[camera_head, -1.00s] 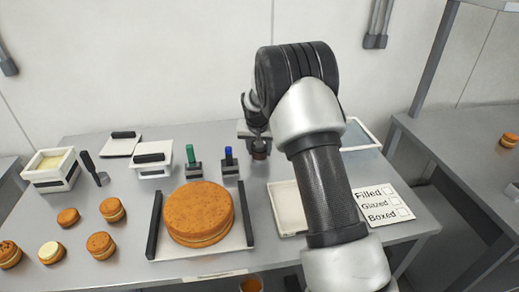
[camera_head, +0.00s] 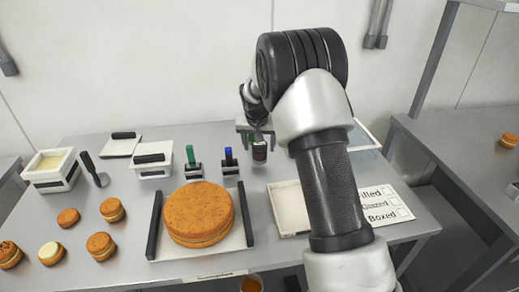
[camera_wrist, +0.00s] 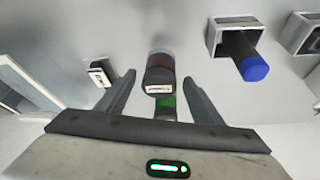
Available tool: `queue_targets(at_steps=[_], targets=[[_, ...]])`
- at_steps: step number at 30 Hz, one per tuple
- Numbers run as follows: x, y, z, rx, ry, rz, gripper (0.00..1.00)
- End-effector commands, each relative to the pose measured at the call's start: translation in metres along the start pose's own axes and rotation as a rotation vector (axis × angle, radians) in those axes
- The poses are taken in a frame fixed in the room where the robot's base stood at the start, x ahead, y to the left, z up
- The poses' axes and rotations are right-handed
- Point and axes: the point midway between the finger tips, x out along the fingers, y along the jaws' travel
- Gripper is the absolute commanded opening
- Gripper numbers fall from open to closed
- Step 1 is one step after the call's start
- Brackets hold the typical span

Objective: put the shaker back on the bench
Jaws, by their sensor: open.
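The shaker (camera_head: 259,151) is a small dark brown jar. It appears to stand upright on the bench (camera_head: 262,205), right of the blue-handled tool. In the wrist view the shaker (camera_wrist: 160,72) shows a pale label, with something green just below it. My gripper (camera_head: 256,131) is just above and behind the shaker in the head view. In the wrist view its two fingers (camera_wrist: 160,88) are spread to either side of the shaker, with visible gaps. Whether the fingertips still reach around it is hard to tell.
A blue-handled tool (camera_head: 229,157) and a green-handled tool (camera_head: 191,158) stand in holders left of the shaker. A large round cake (camera_head: 198,212) sits in front. A shallow pale tray (camera_head: 288,208) and a card (camera_head: 383,204) reading Filled, Glazed, Boxed lie right, partly behind my arm.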

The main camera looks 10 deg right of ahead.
Motion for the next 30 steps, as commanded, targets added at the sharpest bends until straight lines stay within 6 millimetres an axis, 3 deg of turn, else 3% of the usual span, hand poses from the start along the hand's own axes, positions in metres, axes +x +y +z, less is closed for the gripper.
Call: queue_targets(at_steps=[6, 16, 20, 23, 27, 30], targets=[[-0.051, 0.000, -0.001, 0.000, 0.004, -0.001, 0.61], [-0.092, 0.001, 0.001, -0.001, 0.002, -0.002, 0.61], [-0.129, 0.011, 0.009, -0.007, 0.008, -0.015, 0.61], [-0.175, 0.024, 0.027, -0.023, 0.017, -0.034, 0.61], [-0.241, 0.047, 0.071, -0.059, 0.029, -0.061, 0.61], [-0.279, 0.062, 0.108, -0.089, 0.041, -0.078, 0.61]])
